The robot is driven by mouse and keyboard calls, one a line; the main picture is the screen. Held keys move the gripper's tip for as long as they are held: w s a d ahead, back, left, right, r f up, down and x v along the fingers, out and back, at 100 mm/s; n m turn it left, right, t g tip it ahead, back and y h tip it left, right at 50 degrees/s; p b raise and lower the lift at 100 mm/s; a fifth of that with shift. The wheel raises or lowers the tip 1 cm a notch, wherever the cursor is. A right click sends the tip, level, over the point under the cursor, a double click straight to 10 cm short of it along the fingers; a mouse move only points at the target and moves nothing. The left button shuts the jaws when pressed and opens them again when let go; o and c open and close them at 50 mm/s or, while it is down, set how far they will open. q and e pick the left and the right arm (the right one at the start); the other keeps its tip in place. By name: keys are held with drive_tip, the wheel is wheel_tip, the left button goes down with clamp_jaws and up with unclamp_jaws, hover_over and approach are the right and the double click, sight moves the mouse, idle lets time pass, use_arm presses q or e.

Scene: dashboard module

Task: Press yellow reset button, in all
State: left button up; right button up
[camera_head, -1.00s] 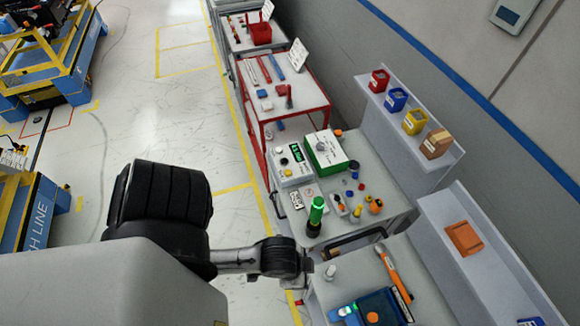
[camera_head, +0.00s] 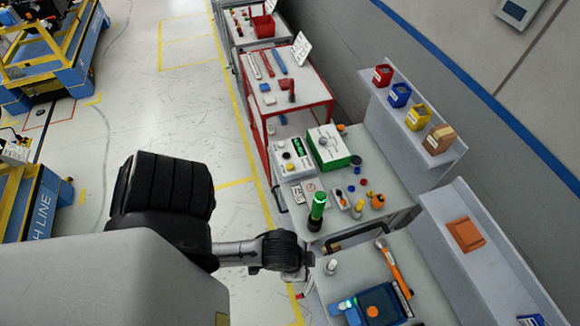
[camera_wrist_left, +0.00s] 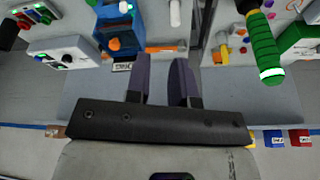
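My left arm reaches in from the left in the head view, its wrist beside the near bench; its fingers are hardly visible there. In the left wrist view, the left gripper (camera_wrist_left: 161,76) is open, its dark fingers apart with nothing between them. A yellow knob-like part (camera_head: 357,210) stands among small coloured parts on the middle bench; I cannot tell whether it is the reset button. A blue device with an orange button (camera_head: 372,308) lies on the near bench. It also shows in the wrist view (camera_wrist_left: 121,25), beyond the fingertips. My right gripper is not in view.
An orange-handled tool (camera_head: 393,268) lies on the near bench.

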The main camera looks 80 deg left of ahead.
use_arm(q)
clamp_jaws()
idle(1.1)
